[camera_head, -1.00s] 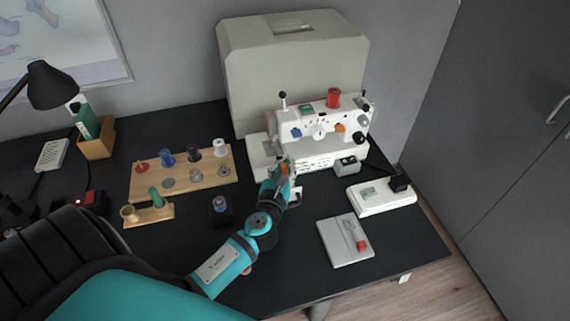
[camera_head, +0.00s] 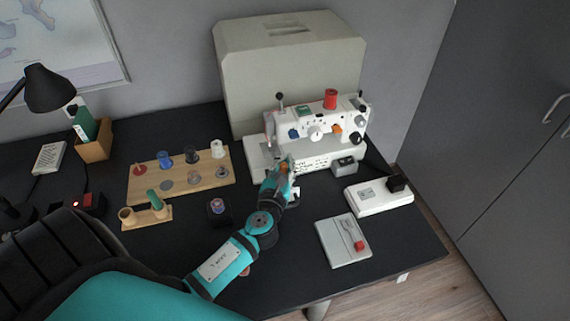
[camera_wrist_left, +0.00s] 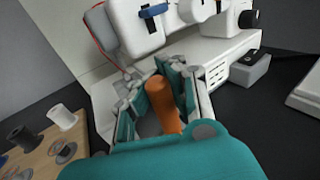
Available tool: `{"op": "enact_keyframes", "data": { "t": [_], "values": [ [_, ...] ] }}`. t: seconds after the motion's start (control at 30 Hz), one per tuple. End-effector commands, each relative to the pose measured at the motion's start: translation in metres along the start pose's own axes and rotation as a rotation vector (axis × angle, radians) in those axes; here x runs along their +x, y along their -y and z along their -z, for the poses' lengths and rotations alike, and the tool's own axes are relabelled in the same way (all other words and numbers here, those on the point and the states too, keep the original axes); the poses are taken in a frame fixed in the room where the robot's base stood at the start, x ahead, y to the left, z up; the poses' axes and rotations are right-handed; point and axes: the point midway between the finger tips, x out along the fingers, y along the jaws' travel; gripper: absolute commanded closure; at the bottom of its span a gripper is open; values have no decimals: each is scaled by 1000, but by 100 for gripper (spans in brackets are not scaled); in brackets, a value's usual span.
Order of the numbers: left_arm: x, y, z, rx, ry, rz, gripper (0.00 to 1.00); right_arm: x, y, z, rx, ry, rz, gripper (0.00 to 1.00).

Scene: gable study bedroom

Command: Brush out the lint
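A white sewing machine (camera_head: 318,132) stands at the back of the black desk, and its head also shows in the left wrist view (camera_wrist_left: 135,28). My left gripper (camera_head: 286,172) is at the left front part of the machine's bed, below the machine head. In the left wrist view my left gripper (camera_wrist_left: 160,88) is shut around an orange cylindrical handle (camera_wrist_left: 163,108), which looks like a brush handle. The handle's far end is hidden, and I cannot tell whether it touches the machine. I see no lint. My right gripper is not in view.
A wooden spool rack (camera_head: 207,178) stands left of the arm. A dark box (camera_head: 218,210) is near the forearm. A grey pad with a small tool (camera_head: 340,245) and a white foot pedal (camera_head: 375,199) lie to the right. A beige machine cover (camera_head: 285,75) stands behind.

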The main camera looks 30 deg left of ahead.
Motion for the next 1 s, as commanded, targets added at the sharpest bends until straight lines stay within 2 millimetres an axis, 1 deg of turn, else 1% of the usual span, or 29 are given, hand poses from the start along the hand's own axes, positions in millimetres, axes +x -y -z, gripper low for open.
{"op": "enact_keyframes", "data": {
  "t": [0.53, 1.0],
  "values": [
    [4, -1, 0, 0, -1, 0, 100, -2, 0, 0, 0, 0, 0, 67],
    [7, -6, 0, 1, -1, 0, 100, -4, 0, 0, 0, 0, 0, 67]
  ]
}}
